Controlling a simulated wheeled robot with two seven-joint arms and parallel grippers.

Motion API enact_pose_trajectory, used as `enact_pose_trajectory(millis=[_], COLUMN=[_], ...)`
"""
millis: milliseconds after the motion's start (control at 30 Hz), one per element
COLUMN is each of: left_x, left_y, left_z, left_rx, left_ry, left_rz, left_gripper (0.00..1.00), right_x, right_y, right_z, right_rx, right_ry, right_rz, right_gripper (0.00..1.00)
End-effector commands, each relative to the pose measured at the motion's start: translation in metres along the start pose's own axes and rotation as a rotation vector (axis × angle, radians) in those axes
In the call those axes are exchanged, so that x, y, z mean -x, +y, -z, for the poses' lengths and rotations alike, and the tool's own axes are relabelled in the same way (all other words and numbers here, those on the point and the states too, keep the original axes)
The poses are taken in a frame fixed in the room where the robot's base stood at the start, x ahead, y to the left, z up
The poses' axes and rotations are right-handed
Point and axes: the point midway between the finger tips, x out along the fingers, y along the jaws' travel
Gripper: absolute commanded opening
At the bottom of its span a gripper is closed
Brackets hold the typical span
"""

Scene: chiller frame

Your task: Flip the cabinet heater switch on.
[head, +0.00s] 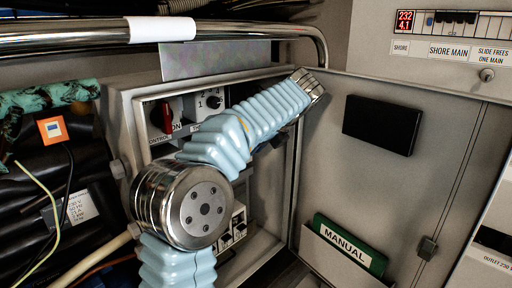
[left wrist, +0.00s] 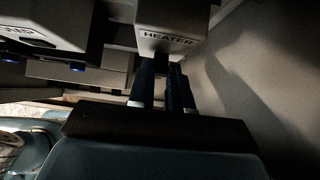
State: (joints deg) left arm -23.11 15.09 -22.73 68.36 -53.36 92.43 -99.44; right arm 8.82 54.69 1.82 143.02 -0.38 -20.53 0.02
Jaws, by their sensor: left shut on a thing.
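The heater switch housing (left wrist: 170,38), a grey block lettered HEATER, is at the top centre of the left wrist view. My left gripper (left wrist: 163,72) reaches up to it with two dark fingers close together. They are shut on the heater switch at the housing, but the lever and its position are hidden. In the head view my left arm crosses the open cabinet (head: 125,100) and hides the heater switch and the gripper. A red rotary handle (head: 167,117) marked ON and a small selector knob (head: 213,102) show inside the cabinet. My right gripper is not in view.
The cabinet door (head: 325,115) stands open on the right, carrying a black box (head: 380,125) and a green manual (head: 350,246) in a pocket. A metal rail (head: 250,28) runs above. Other switch housings (left wrist: 45,25) sit left of the heater housing.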

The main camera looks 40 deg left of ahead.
Motion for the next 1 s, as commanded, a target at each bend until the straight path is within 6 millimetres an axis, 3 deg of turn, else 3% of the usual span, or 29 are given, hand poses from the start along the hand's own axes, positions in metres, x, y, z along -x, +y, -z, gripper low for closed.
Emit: enact_pose_trajectory(millis=[300,333,467,1000], left_x=[-0.0002,-0.0002,-0.0001,0.0002], left_y=[-0.0001,-0.0001,0.0,-0.0003], left_z=[0.0006,0.0005,0.0004,0.0021], left_rx=[0.0,0.0,0.0,-0.001], left_ry=[0.002,0.002,0.001,-0.024], left_rz=[-0.001,0.0,0.0,0.001], left_gripper=[0.0,0.24,0.43,0.45], right_x=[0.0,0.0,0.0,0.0], right_y=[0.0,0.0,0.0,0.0], right_z=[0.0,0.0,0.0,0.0], right_rx=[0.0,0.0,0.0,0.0], right_ry=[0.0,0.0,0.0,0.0], right_rz=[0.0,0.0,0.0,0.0], right_gripper=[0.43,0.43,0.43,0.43])
